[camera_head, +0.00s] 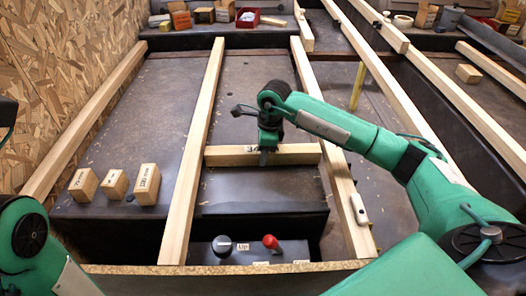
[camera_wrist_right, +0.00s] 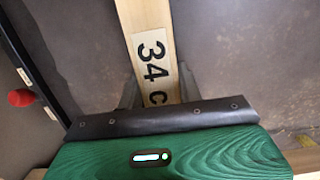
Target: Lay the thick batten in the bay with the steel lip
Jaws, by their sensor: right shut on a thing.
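A pale wooden batten (camera_head: 225,156) lies crosswise between two long timber rails in the middle bay, its ends close to both rails. My right gripper (camera_head: 266,153) is shut on it near its middle. In the right wrist view the batten (camera_wrist_right: 146,22) bears the label "34 C" and passes between the fingers (camera_wrist_right: 158,92). I cannot tell whether it rests on the dark floor of the bay (camera_head: 250,100) or hangs just above it. A dark step edge (camera_head: 262,224) is in front of it; I cannot tell which edge is the steel lip. My left gripper is out of view.
Long timber rails (camera_head: 198,140) (camera_head: 337,180) flank the middle bay. Three small wooden blocks (camera_head: 115,184) stand in the left bay. A red knob (camera_head: 270,241) and a dark knob (camera_head: 222,244) sit at the front. A red tray (camera_head: 247,18) and boxes stand at the back.

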